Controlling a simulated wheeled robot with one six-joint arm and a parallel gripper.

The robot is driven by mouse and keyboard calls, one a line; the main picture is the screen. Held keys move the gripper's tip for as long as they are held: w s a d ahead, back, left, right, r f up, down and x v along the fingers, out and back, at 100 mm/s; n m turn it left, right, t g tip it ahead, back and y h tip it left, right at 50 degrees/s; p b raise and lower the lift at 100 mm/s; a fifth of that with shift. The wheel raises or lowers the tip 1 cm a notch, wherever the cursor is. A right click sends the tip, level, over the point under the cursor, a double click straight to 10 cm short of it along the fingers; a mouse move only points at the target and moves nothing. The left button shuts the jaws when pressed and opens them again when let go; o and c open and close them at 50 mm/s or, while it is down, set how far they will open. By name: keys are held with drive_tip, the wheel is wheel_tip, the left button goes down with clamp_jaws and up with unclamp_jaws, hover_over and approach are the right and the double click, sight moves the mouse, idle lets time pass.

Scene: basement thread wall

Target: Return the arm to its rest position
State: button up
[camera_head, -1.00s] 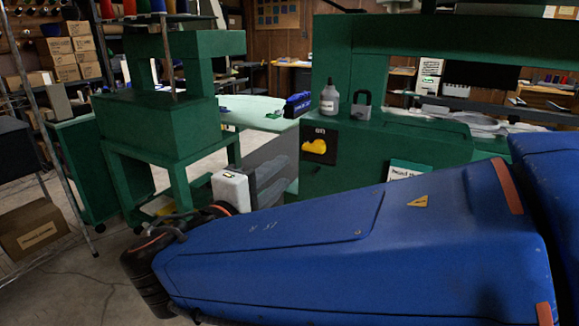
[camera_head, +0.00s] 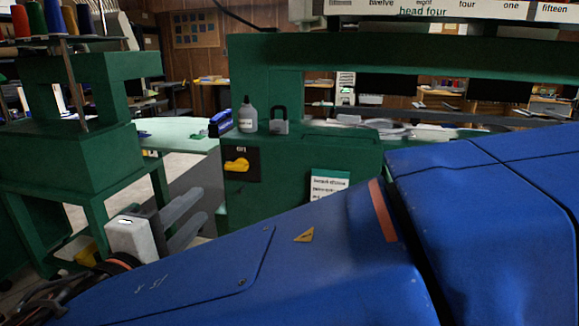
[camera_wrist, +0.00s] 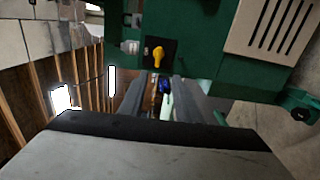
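My blue arm (camera_head: 330,260) stretches across the lower part of the head view, from the right edge to the lower left. My gripper (camera_head: 201,204) is at the lower left of that view, in front of the green machine (camera_head: 300,160). Its two grey fingers are apart with nothing held between them. In the wrist view my gripper (camera_wrist: 157,85) also shows spread, empty fingers. The yellow switch (camera_head: 237,165) on the machine's dark panel, under the word "on", is beyond the fingers and apart from them. It also shows in the wrist view (camera_wrist: 157,54).
A white bottle (camera_head: 247,117) and a grey padlock (camera_head: 279,125) stand on the machine's ledge. A card (camera_head: 328,185) is on its front. Another green machine (camera_head: 80,130) with thread spools stands at left. A pale table (camera_head: 180,132) lies between them.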

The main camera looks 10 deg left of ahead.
drive_tip(key=w+d+f+m+g+h, duration=0.2)
drive_tip(key=w+d+f+g, duration=0.15)
drive_tip(key=d, duration=0.65)
drive_tip(key=w+d+f+m+g+h, duration=0.15)
drive_tip(key=w+d, duration=0.35)
drive_tip(key=d, duration=0.5)
drive_tip(key=w+d+f+m+g+h, duration=0.2)
drive_tip(key=w+d+f+g, duration=0.15)
drive_tip(key=d, duration=0.75)
drive_tip(key=s+d+f+m+g+y, duration=0.2)
drive_tip(key=s+d+f+m, duration=0.4)
drive_tip(key=d, duration=0.4)
drive_tip(key=s+d+f+m+g+y, duration=0.2)
drive_tip(key=s+d+f+m+y, duration=0.3)
drive_tip(key=s+d, duration=0.4)
drive_tip(key=shift+s+d+f+m, duration=0.15)
drive_tip(key=shift+d+f+m, duration=0.3)
drive_tip(key=shift+d, duration=0.7)
